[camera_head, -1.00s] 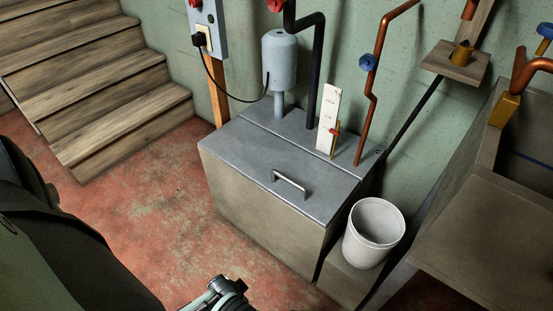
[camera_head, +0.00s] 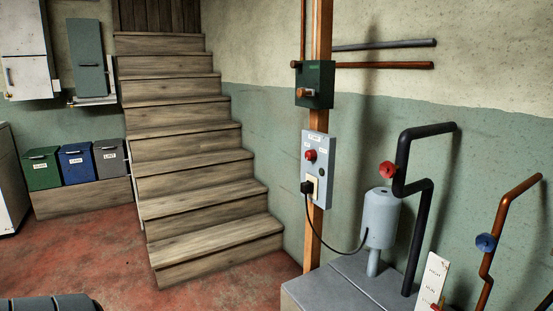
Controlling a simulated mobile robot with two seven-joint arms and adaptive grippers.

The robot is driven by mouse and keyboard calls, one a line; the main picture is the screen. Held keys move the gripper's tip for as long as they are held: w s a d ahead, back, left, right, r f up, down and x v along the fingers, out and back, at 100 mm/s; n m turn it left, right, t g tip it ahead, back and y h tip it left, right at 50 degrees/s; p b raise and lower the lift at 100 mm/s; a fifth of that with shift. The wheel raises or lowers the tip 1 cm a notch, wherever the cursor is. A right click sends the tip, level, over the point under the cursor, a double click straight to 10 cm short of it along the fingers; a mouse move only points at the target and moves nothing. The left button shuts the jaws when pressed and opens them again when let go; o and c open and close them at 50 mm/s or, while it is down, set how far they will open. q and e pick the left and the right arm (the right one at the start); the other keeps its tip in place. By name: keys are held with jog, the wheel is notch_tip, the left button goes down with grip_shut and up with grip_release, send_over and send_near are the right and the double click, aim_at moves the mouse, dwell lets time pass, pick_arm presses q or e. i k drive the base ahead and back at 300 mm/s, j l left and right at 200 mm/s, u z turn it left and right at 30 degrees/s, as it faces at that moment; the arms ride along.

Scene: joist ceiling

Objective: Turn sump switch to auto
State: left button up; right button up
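A grey switch panel (camera_head: 319,170) is fixed to the wooden post right of centre. It carries a red knob (camera_head: 310,155) with small labels above it, too small to read, so I cannot tell its setting. A black plug (camera_head: 307,187) sits in the outlet below the knob, and its cord runs to the pale grey pump cylinder (camera_head: 381,218) on the grey sump lid (camera_head: 345,283). Neither gripper is in view.
A dark green box (camera_head: 315,83) with a knob sits higher on the post (camera_head: 312,250). A black pipe (camera_head: 402,165) with a red valve (camera_head: 388,169) rises by the cylinder. Wooden stairs (camera_head: 195,180) stand left. Red floor (camera_head: 95,255) is clear in front of them.

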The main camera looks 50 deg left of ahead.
aim_at(312, 154)
jog(key=u, duration=1.3)
